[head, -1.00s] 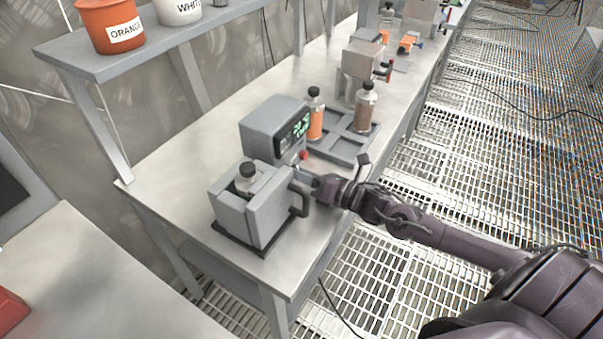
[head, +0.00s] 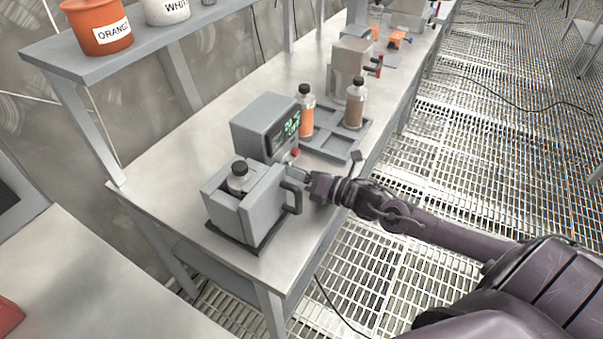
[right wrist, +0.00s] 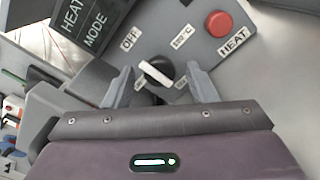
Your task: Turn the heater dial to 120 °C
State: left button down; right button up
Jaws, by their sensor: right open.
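The heater's control box (head: 266,122) stands on the steel bench with a lit green display. In the right wrist view, its dial (right wrist: 157,72) is a dark round knob with a white pointer bar, on a grey panel. Labels around it include OFF and a temperature mark at the upper right that is too blurred to read surely. My right gripper (right wrist: 160,69) is open, its two fingers on either side of the dial; I cannot tell whether they touch it. In the head view my right gripper (head: 299,177) is beside the box's front, hiding the dial. My left gripper is not in view.
A red HEAT button (right wrist: 218,24) is close to the right finger. A grey block with a handle (head: 248,210) holds a capped bottle (head: 239,177) in front of the box. A grey rack (head: 334,142) holds an orange bottle (head: 306,112) and a brown bottle (head: 355,103).

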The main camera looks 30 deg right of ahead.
jog(key=shift+v, duration=3.85)
jog(key=shift+w, duration=0.1)
